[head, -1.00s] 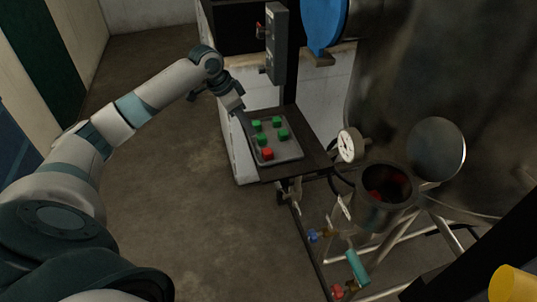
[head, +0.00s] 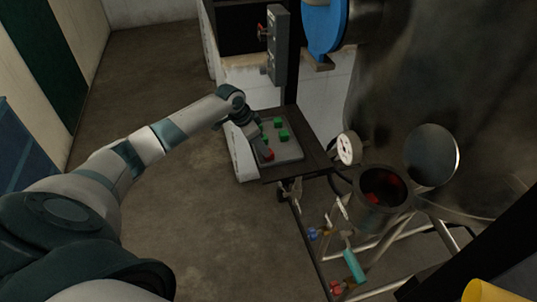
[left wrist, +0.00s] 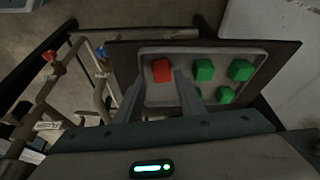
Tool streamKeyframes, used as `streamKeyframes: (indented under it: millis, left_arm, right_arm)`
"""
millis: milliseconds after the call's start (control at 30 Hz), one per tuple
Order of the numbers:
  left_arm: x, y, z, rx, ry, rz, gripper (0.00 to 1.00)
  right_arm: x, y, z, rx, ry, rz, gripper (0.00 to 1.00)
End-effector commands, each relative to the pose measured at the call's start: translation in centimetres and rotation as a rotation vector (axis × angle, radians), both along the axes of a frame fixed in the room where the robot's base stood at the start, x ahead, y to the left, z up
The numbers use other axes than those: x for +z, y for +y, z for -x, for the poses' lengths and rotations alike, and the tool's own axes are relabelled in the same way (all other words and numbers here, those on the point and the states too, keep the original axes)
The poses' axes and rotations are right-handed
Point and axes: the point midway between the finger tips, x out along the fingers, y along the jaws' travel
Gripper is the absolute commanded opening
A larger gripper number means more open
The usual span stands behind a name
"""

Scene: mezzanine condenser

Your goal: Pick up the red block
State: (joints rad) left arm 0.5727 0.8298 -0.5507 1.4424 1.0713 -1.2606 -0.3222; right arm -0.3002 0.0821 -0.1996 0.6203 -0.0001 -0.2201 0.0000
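The red block (head: 270,155) sits at the near end of a grey tray (head: 291,154) on a dark shelf. In the left wrist view the red block (left wrist: 161,71) shows just ahead of and between my fingertips. My left gripper (head: 263,151) is over the tray, right by the red block, and partly hides it in the head view. Its two fingers (left wrist: 160,82) are spread apart with nothing between them. I cannot tell whether either finger touches the block. My right gripper is not in view.
Several green blocks (left wrist: 240,70) share the tray, close to the red one. A grey box (head: 277,45) on a post stands behind the shelf. To the right are a round gauge (head: 349,148), an open port (head: 384,186) with red inside, and pipes with valves (head: 354,265).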

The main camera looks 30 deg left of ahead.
Motion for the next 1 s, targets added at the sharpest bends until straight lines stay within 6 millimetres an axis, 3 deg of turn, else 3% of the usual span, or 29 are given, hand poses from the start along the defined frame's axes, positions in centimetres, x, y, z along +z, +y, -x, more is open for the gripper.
streamKeyframes:
  millis: [333, 700, 1000]
  left_arm:
    - [-0.5, -0.1, -0.3, 0.002, 0.001, 0.002, 0.36]
    - [-3.9, -0.8, -1.8, 0.002, 0.002, 0.001, 0.36]
    - [-4.7, -0.9, -2.1, 0.001, 0.0, 0.0, 0.36]
  right_arm:
    - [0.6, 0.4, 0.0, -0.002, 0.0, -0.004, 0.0]
    - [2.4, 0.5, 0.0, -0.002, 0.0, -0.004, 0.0]
    - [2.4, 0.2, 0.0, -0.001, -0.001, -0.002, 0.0]
